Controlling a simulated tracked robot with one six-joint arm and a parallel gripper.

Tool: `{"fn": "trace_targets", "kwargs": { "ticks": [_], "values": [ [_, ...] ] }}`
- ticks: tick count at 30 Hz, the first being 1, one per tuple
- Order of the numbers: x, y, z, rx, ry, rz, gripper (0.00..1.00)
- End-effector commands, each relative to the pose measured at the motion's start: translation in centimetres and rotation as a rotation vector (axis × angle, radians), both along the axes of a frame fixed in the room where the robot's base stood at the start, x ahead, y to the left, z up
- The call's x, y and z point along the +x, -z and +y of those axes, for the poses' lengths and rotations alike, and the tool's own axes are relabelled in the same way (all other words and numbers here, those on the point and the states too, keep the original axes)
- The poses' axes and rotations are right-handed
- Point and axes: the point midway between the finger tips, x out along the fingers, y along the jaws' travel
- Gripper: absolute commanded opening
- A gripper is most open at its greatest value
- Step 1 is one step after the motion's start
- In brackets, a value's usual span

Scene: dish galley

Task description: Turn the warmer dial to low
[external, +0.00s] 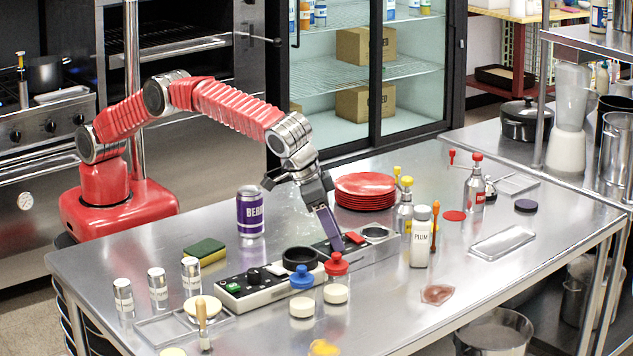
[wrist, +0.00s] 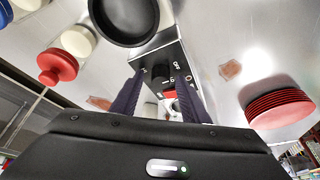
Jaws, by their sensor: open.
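My gripper (external: 335,244) reaches down over the right part of the long control panel (external: 262,295) on the steel table. In the wrist view, the dark purple fingers of my gripper (wrist: 159,76) are apart, one on each side of a black dial (wrist: 163,86). The dial sits on a dark panel face (wrist: 150,66) with small white labels, including one that looks like OFF. I cannot read its setting or tell whether the fingers touch it. In the external view my fingers hide this dial. A red switch (external: 354,238) is just right of my fingers, and it also shows in the wrist view (wrist: 169,94).
A purple can (external: 250,212) is to the left, a red plate stack (external: 365,188) behind. A white PLUM bottle (external: 421,240) stands right. The table's right side has open patches.

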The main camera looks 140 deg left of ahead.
Motion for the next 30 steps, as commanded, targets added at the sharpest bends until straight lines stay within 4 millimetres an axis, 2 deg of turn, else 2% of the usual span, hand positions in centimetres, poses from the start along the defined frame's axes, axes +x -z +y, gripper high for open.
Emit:
{"fn": "trace_targets", "kwargs": {
  "ticks": [2,19,30],
  "values": [
    [0.0,-0.01,0.0,0.0,0.0,0.0,0.41],
    [0.0,-0.03,-0.03,0.0,0.0,0.0,0.02],
    [-0.08,-0.02,-0.01,0.0,0.037,0.002,0.01]
  ]
}}
